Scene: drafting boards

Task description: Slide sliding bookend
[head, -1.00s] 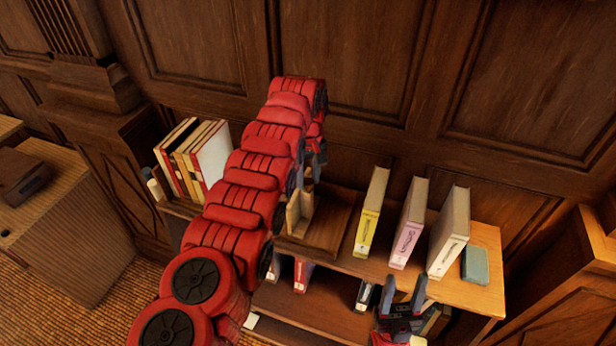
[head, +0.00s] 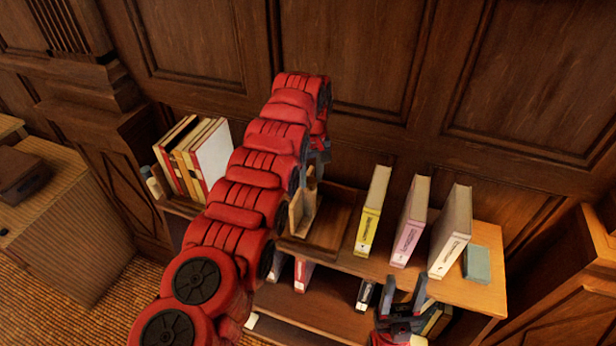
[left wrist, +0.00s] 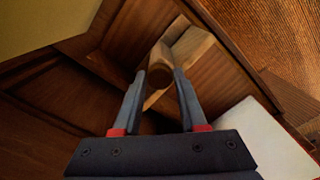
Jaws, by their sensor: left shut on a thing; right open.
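The sliding bookend (head: 301,209) is a pale wooden upright piece in the dark tray-like section of the shelf top. My left gripper (head: 318,160) is at its upper end, partly hidden by my red arm. In the left wrist view, the fingers of my left gripper (left wrist: 160,76) are closed on a round wooden part of the bookend (left wrist: 186,52). My right gripper (head: 404,298) is open and empty, low in front of the shelf.
Several books (head: 194,155) stand left of my arm. A yellow book (head: 371,212), a pink book (head: 410,222) and a white-spined book (head: 450,232) stand to the right, with a teal box (head: 477,264) beside them. Dark wood panelling is close behind.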

